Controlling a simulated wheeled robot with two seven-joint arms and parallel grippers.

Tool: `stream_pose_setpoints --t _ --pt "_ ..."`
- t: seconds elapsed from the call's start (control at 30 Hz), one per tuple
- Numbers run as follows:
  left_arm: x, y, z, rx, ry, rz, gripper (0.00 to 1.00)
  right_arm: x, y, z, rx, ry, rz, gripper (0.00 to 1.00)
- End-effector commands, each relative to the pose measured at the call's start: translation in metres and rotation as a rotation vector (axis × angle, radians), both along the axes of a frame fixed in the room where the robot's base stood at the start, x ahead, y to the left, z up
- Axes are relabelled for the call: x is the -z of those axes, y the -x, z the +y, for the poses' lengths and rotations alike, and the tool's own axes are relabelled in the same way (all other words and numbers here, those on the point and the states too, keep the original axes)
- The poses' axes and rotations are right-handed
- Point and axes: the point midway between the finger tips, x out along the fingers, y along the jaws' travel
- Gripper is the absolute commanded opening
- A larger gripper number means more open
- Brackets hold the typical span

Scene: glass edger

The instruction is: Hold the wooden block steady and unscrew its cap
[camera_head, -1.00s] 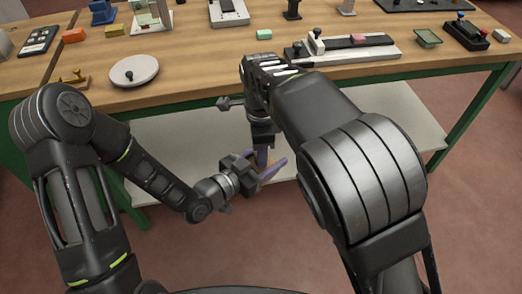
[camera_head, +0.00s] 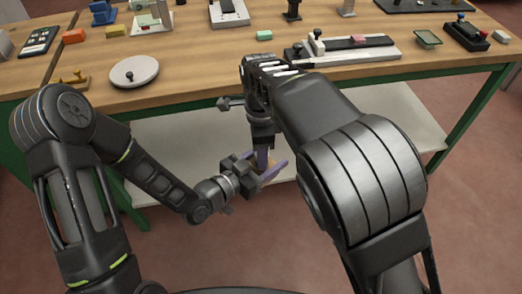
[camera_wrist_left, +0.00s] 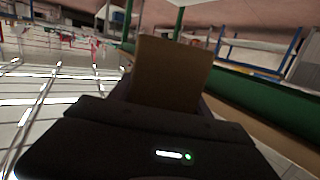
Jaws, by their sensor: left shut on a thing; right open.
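My left gripper (camera_head: 268,169) reaches in from the left, low in front of the table's front edge. It is shut on the wooden block, a brown block that fills the middle of the left wrist view (camera_wrist_left: 170,72). In the head view the block is mostly hidden between the purple fingers. My right gripper (camera_head: 262,153) comes down from above, with its fingers at or just above the left gripper. It is open. Its fingertips partly overlap the left fingers, so I cannot tell whether it touches the block. The cap is not visible.
The wooden table (camera_head: 200,80) is just beyond my arms, with a pale lower shelf (camera_head: 170,150) below. A round grey disc (camera_head: 134,70), a small green block (camera_head: 264,35) and a long white fixture (camera_head: 345,52) lie on top. The floor before the table is clear.

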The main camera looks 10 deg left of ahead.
Motion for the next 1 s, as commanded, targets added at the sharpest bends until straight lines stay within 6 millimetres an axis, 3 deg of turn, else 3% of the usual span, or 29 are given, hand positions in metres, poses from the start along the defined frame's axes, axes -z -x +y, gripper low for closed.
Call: stream_pose_setpoints --t 0.4,0.87,1.0 --pt "0.000 -0.002 0.002 -0.006 -0.001 -0.002 0.00 -0.042 0.001 0.000 0.000 0.001 0.004 0.54" --pt "0.000 -0.001 0.001 -0.004 -0.001 -0.002 0.00 -0.046 -0.004 -0.006 0.016 -0.026 0.015 0.51" --pt "0.000 -0.001 0.001 -0.004 -0.001 -0.002 0.00 -0.061 -0.005 -0.002 -0.029 -0.053 0.019 0.51"
